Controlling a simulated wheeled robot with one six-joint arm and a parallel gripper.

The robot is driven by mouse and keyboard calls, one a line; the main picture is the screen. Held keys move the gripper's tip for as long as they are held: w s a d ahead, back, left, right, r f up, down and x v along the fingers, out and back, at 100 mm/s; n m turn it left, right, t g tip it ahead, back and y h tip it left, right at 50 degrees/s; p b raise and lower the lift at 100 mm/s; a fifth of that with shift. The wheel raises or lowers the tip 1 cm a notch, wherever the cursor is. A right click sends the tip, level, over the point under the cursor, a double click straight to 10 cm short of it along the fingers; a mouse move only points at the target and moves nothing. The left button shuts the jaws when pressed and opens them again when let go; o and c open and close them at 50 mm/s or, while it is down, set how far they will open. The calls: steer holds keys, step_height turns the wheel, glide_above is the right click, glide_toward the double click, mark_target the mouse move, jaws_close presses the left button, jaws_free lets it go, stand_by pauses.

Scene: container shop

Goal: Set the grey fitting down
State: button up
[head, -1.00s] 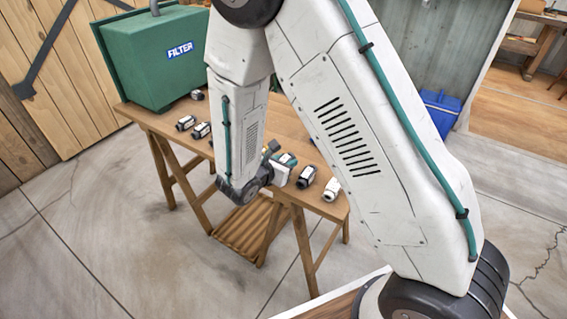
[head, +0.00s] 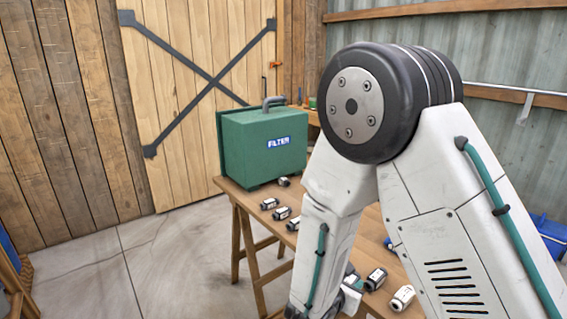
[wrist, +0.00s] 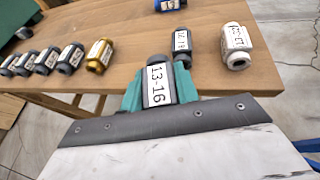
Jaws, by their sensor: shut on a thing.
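The grey fitting (wrist: 159,83), with a white label reading 13-16, is between the teal fingers of my gripper (wrist: 160,91) in the wrist view. The gripper is shut on it. It appears at the near edge of the wooden table (wrist: 132,77); I cannot tell whether it touches the top. Just beyond it stands another grey labelled fitting (wrist: 182,47). In the head view my gripper (head: 345,292) is low beside the table, mostly hidden by my arm, and the held fitting cannot be made out clearly.
A white fitting (wrist: 237,47) stands to the right, a gold one (wrist: 100,55) to the left, with several dark ones farther left. A green FILTER box (head: 262,145) occupies the table's far end. Bare wood shows between the gold and blue-labelled fittings.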

steer(key=w+r+n+t+y, duration=0.3)
steer(key=w+r+n+y, duration=0.15)
steer(key=w, duration=0.45)
steer(key=w+d+r, duration=0.3)
steer(key=d+r, duration=0.4)
steer(key=shift+w+r, duration=0.25)
steer(key=shift+w, duration=0.05)
steer(key=shift+n+y, duration=0.25)
